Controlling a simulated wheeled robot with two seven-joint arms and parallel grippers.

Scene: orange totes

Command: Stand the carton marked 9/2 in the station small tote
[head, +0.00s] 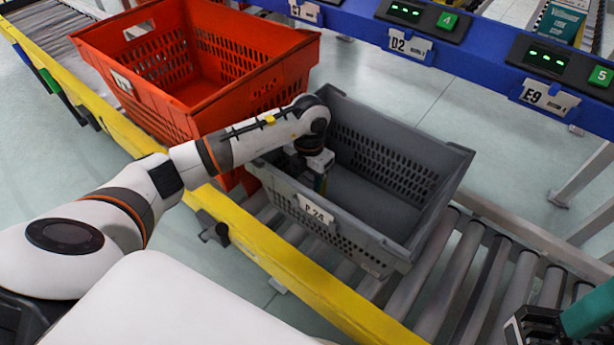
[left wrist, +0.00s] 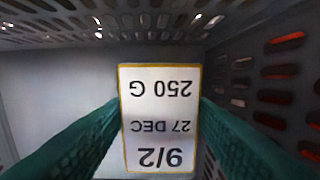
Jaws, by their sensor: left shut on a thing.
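The grey tote labelled P 24 (head: 400,222) stands on the roller conveyor in the head view. My left gripper (head: 320,184) reaches down into its left part, beside the wall nearer the orange tote. In the left wrist view the carton marked 9/2 (left wrist: 160,118) shows its white, yellow-edged face with 250 G, 27 DEC and 9/2, upside down in the picture. The green fingers are shut on it from both sides, inside the tote's perforated walls. Its lower end and any contact with the floor cannot be made out. My right gripper (head: 562,322) is partly in view at the bottom right.
A larger orange tote (head: 190,75) stands next to the grey tote at the upper left. A yellow conveyor rail (head: 290,265) runs along the near side. A blue rail (head: 465,60) with lit displays crosses behind. The grey tote's right part looks empty.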

